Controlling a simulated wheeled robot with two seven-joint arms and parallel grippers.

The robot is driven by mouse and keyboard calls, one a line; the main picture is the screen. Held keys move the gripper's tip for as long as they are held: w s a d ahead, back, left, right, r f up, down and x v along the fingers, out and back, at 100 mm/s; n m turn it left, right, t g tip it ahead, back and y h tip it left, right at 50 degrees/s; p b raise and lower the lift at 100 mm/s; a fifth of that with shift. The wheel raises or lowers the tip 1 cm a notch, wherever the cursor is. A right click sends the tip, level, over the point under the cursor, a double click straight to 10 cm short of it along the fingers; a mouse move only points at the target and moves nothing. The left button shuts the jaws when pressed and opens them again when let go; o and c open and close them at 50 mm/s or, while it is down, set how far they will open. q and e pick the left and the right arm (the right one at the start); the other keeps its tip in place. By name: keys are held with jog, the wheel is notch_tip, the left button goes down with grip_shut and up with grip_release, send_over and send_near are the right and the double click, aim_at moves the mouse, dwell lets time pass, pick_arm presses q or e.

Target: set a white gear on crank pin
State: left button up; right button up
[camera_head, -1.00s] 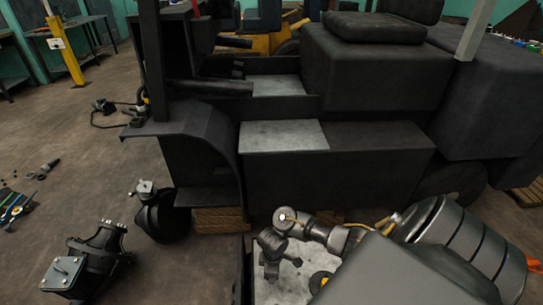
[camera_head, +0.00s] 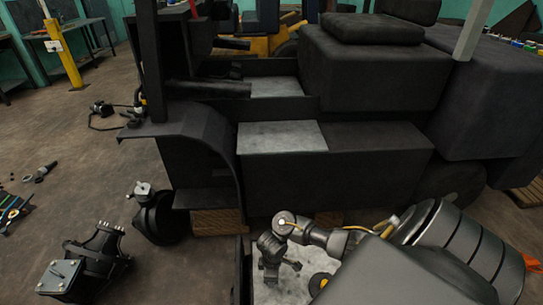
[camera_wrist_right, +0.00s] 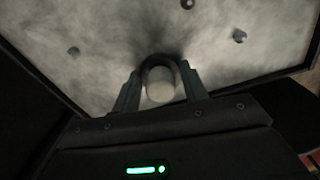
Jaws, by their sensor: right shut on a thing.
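My right gripper (camera_head: 274,268) points down over a pale grey worktop (camera_head: 290,294) in the head view. In the right wrist view its two fingers (camera_wrist_right: 160,92) are closed on a small round piece (camera_wrist_right: 160,86) with a pale face and a dark arched rim. I cannot tell whether this piece is the white gear, and no teeth can be made out. The gripped piece is too small and covered to make out in the head view. No crank pin can be told for certain in either view. My left gripper is not in view.
A yellow and black round part (camera_head: 320,284) lies right of the gripper. The dark stripped forklift (camera_head: 330,170) stands just behind the worktop. Several small dark spots, one of them (camera_wrist_right: 239,36), mark the worktop. Black forklift parts (camera_head: 88,262) lie on the floor at left.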

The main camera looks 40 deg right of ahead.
jog(key=shift+f, duration=0.2)
jog(key=o, duration=0.9)
jog(key=shift+o, duration=0.5)
